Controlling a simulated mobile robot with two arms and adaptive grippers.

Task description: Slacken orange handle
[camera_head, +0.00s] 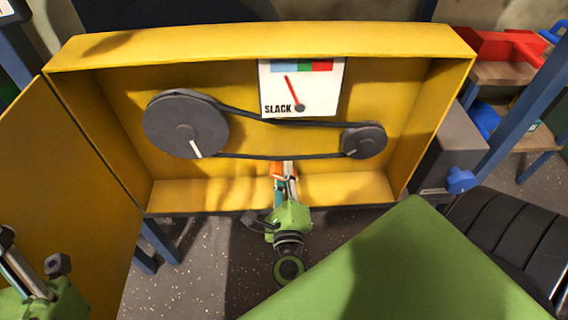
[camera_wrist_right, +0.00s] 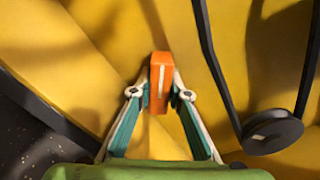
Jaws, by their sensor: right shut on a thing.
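The orange handle (camera_wrist_right: 160,78) stands between the fingertips of my right gripper (camera_wrist_right: 160,92) in the right wrist view. The teal pads press on it from both sides, so the gripper is shut on it. In the head view the handle (camera_head: 277,170) shows as a small orange patch, partly hidden by my right gripper (camera_head: 284,170), below the belt (camera_head: 262,157). The gauge (camera_head: 302,87) above has a red needle pointing up and left, toward the blue band, over the word SLACK. My left gripper (camera_head: 22,270) is at the lower left; its fingertips are cut off or unclear.
The yellow box (camera_head: 270,45) holds a large pulley (camera_head: 185,124) and a small pulley (camera_head: 363,140). Its open door (camera_head: 85,180) stands at the left. A blue knob (camera_head: 460,180) and a red bin (camera_head: 500,45) are at the right.

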